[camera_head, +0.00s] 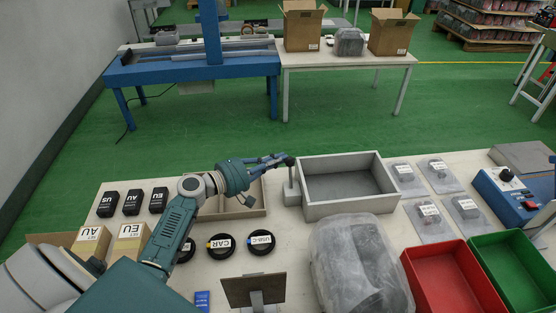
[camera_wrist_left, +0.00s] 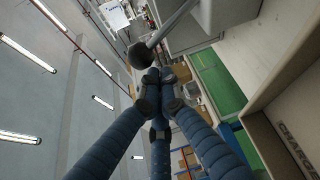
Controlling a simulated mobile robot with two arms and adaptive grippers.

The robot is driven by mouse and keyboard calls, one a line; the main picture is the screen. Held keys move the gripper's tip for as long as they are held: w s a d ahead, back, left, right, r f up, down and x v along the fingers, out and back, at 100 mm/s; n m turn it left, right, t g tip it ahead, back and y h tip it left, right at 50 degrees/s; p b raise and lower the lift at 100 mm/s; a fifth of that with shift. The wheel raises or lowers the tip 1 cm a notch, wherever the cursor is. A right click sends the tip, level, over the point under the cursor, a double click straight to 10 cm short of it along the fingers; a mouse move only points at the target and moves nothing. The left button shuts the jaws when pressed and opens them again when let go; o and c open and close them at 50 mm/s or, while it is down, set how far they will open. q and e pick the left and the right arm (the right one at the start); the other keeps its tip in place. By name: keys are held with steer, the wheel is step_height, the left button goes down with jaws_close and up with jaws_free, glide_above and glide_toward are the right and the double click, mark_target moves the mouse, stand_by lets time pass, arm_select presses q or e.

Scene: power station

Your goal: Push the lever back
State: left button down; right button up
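The lever (camera_head: 291,176) stands at the left side of the grey open-topped box (camera_head: 312,204), with a dark round knob on top. In the left wrist view the knob (camera_wrist_left: 140,55) and its thin rod show just beyond my fingertips. My left gripper (camera_head: 279,160) reaches in from the left, level with the knob. Its blue fingers are drawn together at the tips in the left wrist view (camera_wrist_left: 156,84), with nothing seen between them. The tips are at the knob's near side; I cannot tell whether they touch it. My right gripper is not in view.
A shallow tray (camera_head: 262,211) lies under my left gripper. Black round items (camera_head: 261,246) and a plastic-wrapped bundle (camera_head: 357,262) are in front. Red (camera_head: 409,264) and green (camera_head: 478,247) bins and a blue control box (camera_head: 497,199) stand at the right.

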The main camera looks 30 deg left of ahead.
mark_target(288, 160)
arm_select(q)
steer(key=shift+s+d+t+b, duration=0.1)
steer(key=shift+t+b, duration=0.2)
steer(key=shift+s+d+r+m+b, duration=0.1)
steer(key=shift+s+r+m+b, duration=0.1)
steer(key=shift+m+b, duration=0.25)
steer(key=shift+s+d+r+b, duration=0.2)
steer(key=shift+s+d+r, duration=0.35)
steer(key=shift+s, duration=0.15)
steer(key=shift+s+d+r+b, duration=0.2)
steer(key=shift+s+d+r, duration=0.25)
steer(key=shift+s, duration=0.2)
steer(key=shift+s+d+b, duration=0.3)
steer(key=shift+s+d, duration=0.85)
steer(key=shift+s, duration=0.3)
